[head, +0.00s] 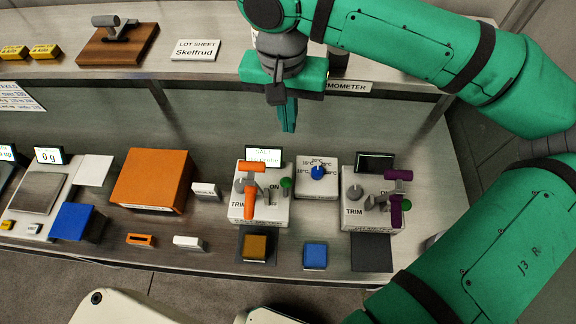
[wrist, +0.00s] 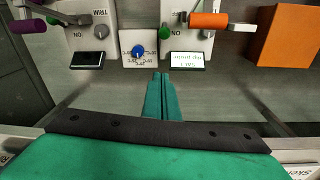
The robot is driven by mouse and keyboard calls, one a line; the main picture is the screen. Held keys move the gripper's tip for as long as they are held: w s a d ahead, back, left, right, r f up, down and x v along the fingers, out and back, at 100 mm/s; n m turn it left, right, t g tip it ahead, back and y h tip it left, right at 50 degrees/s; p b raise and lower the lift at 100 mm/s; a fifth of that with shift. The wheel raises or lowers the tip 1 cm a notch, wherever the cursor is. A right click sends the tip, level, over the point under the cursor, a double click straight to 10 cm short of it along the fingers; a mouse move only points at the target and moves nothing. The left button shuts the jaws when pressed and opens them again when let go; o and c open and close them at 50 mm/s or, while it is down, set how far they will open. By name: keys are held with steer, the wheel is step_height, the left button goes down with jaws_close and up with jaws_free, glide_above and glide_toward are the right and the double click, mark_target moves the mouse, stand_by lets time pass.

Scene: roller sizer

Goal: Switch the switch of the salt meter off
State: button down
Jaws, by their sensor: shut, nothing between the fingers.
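The salt meter (head: 262,213) is a white box on the lower bench with an orange handle (head: 250,199), a grey TRIM knob, a green knob (head: 286,183) and an ON label. Its lit screen (head: 263,155) reads SALT on its first line. The meter also shows upside down in the wrist view (wrist: 199,45), with the orange handle (wrist: 208,20) and green knob (wrist: 165,32). The switch's exact position is too small to tell. My gripper (head: 288,130) is shut and empty, above and behind the meter, apart from it; its fingers also show in the wrist view (wrist: 160,76).
A small box with a blue dial (head: 317,173) stands right of the salt meter. Beyond it is a similar meter (head: 372,217) with a purple handle and dark screen. An orange block (head: 152,180) stands left. The upper shelf (head: 215,20) is behind my gripper.

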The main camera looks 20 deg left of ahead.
mark_target(286, 189)
steer(key=f, duration=0.5)
steer(key=w+f, duration=0.1)
steer(key=f, duration=0.9)
steer(key=shift+w+d+f, duration=0.2)
steer(key=shift+f, duration=0.2)
steer(key=shift+s+d+r, duration=0.1)
steer(key=shift+s+r, duration=0.05)
steer(key=shift+s, duration=0.45)
steer(key=shift+s+d+r, duration=0.1)
steer(key=shift+s+r, duration=0.05)
steer(key=shift+s, duration=0.4)
steer(key=shift+s+r, duration=0.2)
steer(key=shift+s, duration=0.6)
